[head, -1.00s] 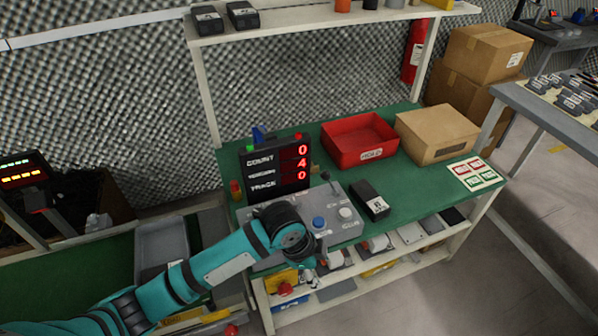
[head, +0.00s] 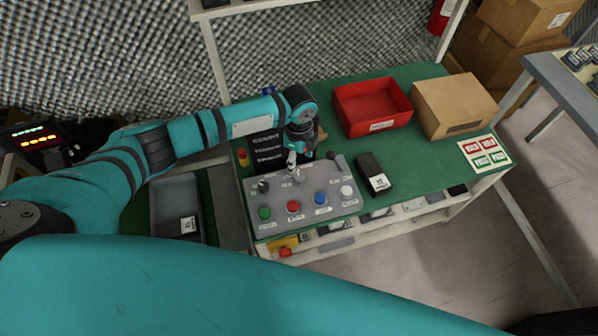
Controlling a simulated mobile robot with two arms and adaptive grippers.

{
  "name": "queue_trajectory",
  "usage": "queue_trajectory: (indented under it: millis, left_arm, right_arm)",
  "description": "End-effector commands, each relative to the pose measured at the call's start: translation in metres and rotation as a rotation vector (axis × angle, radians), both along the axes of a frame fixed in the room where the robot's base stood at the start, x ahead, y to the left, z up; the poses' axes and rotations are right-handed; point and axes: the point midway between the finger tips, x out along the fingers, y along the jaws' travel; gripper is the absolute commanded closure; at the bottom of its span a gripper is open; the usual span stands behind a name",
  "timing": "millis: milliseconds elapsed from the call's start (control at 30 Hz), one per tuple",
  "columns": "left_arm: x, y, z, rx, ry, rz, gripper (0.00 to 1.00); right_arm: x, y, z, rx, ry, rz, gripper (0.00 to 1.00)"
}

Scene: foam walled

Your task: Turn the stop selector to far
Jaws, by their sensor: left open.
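The grey control box (head: 272,218) stands on the green bench top. Along its front are a green button (head: 265,212), a red button (head: 293,206), a blue button (head: 320,199) and a white button (head: 346,191). Behind them are a dark knob (head: 263,186) at the left and a small pale knob (head: 298,175) in the middle. The lettering is too small to read, so I cannot tell surely which control is the stop selector. My left gripper (head: 294,166) is open, pointing down just over the middle knob; contact is unclear. My right gripper is not in view.
A dark display (head: 265,150) behind the box is partly covered by my left arm. A black device (head: 374,175) lies right of the box. A red bin (head: 371,107), cardboard box (head: 453,106) and label sheet (head: 484,153) are further right. A grey tray (head: 176,208) stands left.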

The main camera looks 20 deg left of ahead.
Motion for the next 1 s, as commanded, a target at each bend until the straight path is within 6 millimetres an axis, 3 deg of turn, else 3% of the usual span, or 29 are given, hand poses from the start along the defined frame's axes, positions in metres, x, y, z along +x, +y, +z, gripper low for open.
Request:
queue_trajectory:
  millis: [200,400,600,867,1000]
  left_arm:
    - [-0.001,-0.001,-0.048,0.001,0.004,0.002,0.45]
    - [0.000,-0.001,-0.080,0.000,0.001,0.001,0.45]
    - [0.000,0.000,-0.093,0.000,0.000,0.001,0.45]
    - [0.000,0.000,-0.094,-0.001,-0.001,0.000,0.45]
    - [0.000,0.000,-0.094,-0.001,-0.001,0.000,0.61]
  right_arm:
    - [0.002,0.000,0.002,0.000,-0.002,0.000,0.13]
    - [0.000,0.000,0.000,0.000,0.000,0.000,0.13]
    - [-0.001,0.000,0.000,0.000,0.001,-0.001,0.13]
    - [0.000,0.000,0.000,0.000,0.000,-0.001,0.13]
    - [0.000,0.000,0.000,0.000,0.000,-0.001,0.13]
